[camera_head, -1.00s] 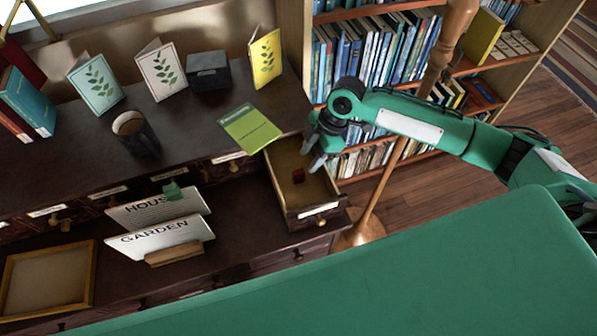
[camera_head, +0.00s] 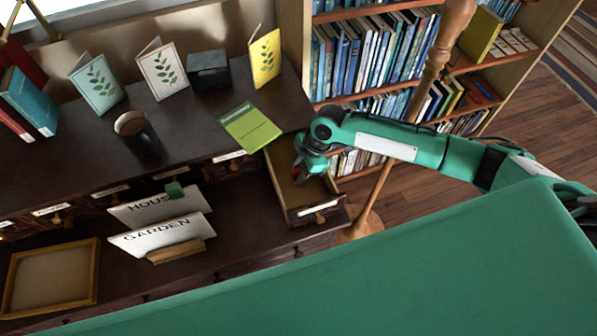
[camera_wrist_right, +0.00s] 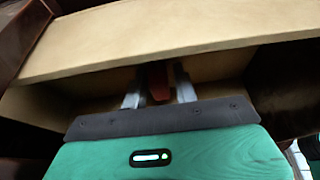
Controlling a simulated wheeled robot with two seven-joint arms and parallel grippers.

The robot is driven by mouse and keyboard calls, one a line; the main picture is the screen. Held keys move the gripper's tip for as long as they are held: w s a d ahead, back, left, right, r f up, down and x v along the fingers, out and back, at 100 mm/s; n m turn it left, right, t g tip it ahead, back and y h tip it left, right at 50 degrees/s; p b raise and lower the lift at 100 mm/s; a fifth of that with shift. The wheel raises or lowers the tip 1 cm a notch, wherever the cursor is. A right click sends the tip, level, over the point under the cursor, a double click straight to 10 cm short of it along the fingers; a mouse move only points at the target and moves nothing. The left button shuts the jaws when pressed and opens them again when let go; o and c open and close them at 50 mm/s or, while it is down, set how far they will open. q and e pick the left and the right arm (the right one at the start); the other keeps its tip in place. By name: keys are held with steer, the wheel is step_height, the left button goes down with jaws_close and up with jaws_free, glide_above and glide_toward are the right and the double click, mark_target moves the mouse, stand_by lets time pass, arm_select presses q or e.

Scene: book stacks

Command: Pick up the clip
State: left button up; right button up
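A small red object (camera_wrist_right: 158,82), which looks like a clip, is in the open drawer (camera_head: 282,172). My right gripper (camera_head: 303,176) reaches down into the drawer over it. In the right wrist view the two fingers of my right gripper (camera_wrist_right: 159,90) are apart, one on each side of the red object, with no clear contact. In the head view the gripper mostly hides it. A green clip (camera_head: 174,190) sits on top of the HOUSE sign (camera_head: 150,209). My left gripper is out of view.
The drawer's walls (camera_wrist_right: 200,35) stand close around the gripper. A green booklet (camera_head: 250,128) lies on the cabinet top beside the drawer. A GARDEN sign (camera_head: 165,236), dark cup (camera_head: 132,126) and standing cards are to the left. A wooden pole (camera_head: 378,185) stands right of the drawer.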

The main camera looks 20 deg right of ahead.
jaws_close()
steer(key=shift+r, duration=0.15)
